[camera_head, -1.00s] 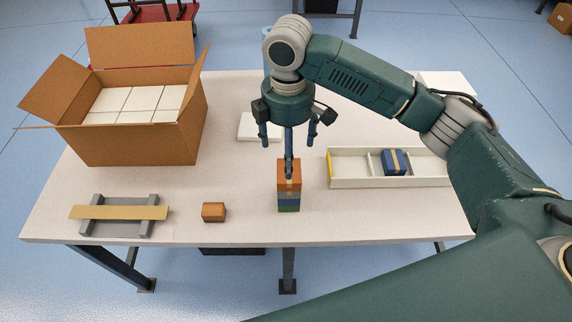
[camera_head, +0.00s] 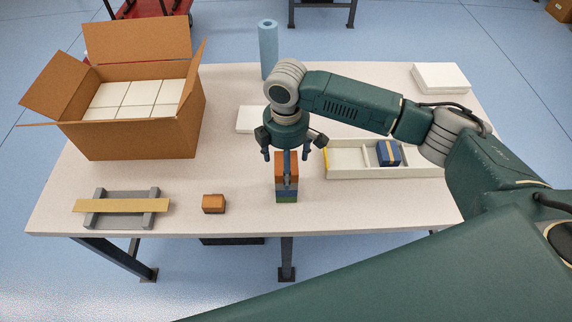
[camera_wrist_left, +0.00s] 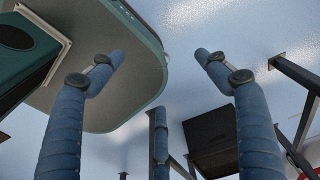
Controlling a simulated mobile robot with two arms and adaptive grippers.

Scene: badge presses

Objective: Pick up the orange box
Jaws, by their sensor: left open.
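An orange box (camera_head: 280,160) is the top of a stack that has a blue box and a green box (camera_head: 286,197) lower down. The stack stands near the table's front edge. My right gripper (camera_head: 287,166) is right over it, fingers pointing down. Two fingers stand apart from the stack's sides and one hides part of its front; they look open, and whether any touches is unclear. A smaller brown-orange box (camera_head: 212,204) lies alone to the left. My left gripper (camera_wrist_left: 160,95) shows only in the left wrist view, open and empty, over the floor.
An open carton (camera_head: 130,140) with white boxes stands at the back left. A grey rack with a tan strip (camera_head: 122,206) lies at the front left. A white tray (camera_head: 345,172) holding a blue box (camera_head: 387,153) is on the right. A blue cylinder (camera_head: 268,48) stands behind.

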